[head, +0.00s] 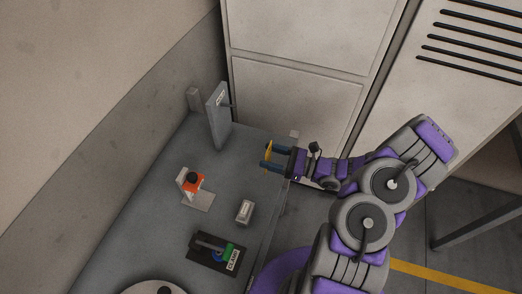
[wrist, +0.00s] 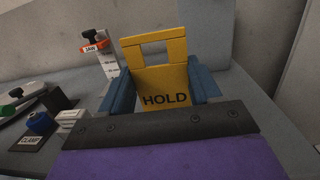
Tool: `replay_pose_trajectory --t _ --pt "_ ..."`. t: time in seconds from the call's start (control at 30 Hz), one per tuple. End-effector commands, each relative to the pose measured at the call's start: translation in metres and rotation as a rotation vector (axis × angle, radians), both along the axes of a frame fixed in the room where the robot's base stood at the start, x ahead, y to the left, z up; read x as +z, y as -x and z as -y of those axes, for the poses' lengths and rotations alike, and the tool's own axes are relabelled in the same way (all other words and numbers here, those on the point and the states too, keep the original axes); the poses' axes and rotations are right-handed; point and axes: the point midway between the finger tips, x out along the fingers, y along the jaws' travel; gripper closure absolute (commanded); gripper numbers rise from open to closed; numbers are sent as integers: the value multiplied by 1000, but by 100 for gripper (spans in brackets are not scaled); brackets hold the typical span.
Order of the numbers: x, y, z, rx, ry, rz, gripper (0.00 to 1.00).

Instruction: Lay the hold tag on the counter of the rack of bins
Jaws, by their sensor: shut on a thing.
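The hold tag (wrist: 165,77) is a yellow plate with a rectangular slot at its top and the word HOLD in dark letters. My gripper (wrist: 160,92) is shut on it, one blue finger at each side. In the head view the tag shows as a thin yellow strip at the fingertips of my gripper (head: 267,157), over the far right part of a grey surface (head: 165,180). I cannot tell whether the tag touches that surface. No rack of bins can be made out in either view.
An orange-and-black item marked JAW on an upright scale (head: 191,185), a small pale block (head: 244,212) and a dark board marked CLAMP (head: 205,258) stand on the surface. A grey upright plate (head: 217,115) stands at its back. Tall pale cabinets (head: 300,95) rise behind.

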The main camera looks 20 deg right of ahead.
Motion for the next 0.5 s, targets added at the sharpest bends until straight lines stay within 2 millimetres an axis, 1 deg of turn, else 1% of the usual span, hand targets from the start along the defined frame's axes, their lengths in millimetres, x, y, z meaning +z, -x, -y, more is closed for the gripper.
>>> replay_pose_trajectory --t 0.03,0.1,0.2,0.3,0.5 --pt "-5 -11 -3 6 5 1 71" --pt "-6 -27 -6 5 7 2 71" --pt "-6 -44 -10 2 1 4 71" --pt "-7 -55 -13 1 1 1 71" --pt "-7 -66 -17 1 5 2 71"
